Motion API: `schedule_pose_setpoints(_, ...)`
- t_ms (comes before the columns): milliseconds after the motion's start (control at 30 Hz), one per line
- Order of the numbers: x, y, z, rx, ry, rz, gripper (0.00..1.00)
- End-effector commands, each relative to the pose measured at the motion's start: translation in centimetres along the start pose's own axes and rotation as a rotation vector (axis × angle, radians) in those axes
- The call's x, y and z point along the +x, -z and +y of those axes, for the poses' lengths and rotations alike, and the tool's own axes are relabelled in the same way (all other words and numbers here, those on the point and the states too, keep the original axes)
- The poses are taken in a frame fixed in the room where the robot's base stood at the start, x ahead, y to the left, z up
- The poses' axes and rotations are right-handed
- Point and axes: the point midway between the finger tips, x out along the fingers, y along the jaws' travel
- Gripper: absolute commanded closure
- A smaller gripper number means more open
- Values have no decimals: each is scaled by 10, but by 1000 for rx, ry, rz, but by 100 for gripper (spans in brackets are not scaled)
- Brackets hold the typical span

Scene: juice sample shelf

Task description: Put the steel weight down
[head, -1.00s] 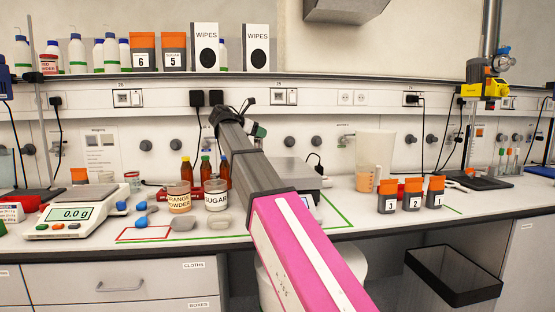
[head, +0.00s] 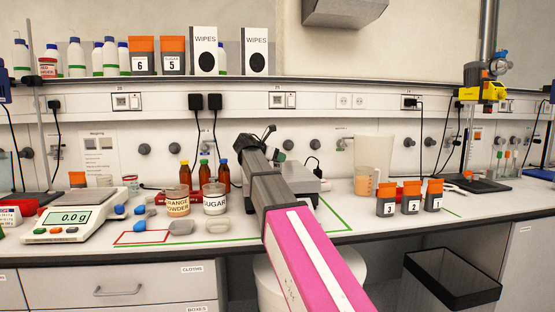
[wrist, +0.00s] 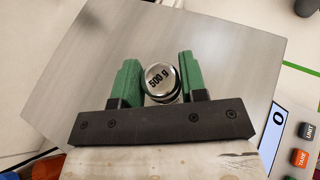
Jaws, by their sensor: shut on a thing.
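The steel weight (wrist: 161,79), a shiny cylinder marked 500 g, is between the green fingers of my gripper (wrist: 158,72) in the wrist view. The gripper is shut on it. Below them is the broad steel plate (wrist: 85,70) of a bench scale. Whether the weight touches the plate or hangs above it, I cannot tell. The scale's display (wrist: 277,118) shows a 0, with the rest cut off or hidden. In the head view the scale (head: 303,181) is partly behind my arm, and the weight cannot be made out.
A small balance (head: 72,219) reading 0.0 g stands at left. The orange powder jar (head: 177,203) and sugar jar (head: 214,199) stand left of my arm, with brown bottles behind. A beaker (head: 372,160) and several orange-topped packs (head: 411,198) stand to the right.

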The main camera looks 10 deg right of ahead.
Motion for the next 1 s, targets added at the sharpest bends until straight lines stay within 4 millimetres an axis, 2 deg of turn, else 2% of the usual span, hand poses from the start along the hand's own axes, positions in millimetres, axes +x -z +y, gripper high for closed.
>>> schedule_pose_setpoints(367,2,5,0,0,0,-2,100)
schedule_pose_setpoints(400,2,6,0,1,0,0,58)
schedule_pose_setpoints(467,2,6,0,1,0,0,38)
schedule_pose_setpoints(500,2,6,0,1,0,0,35)
schedule_pose_setpoints(833,1,2,0,1,0,0,35)
schedule_pose_setpoints(1000,-21,3,0,1,-2,-1,35)
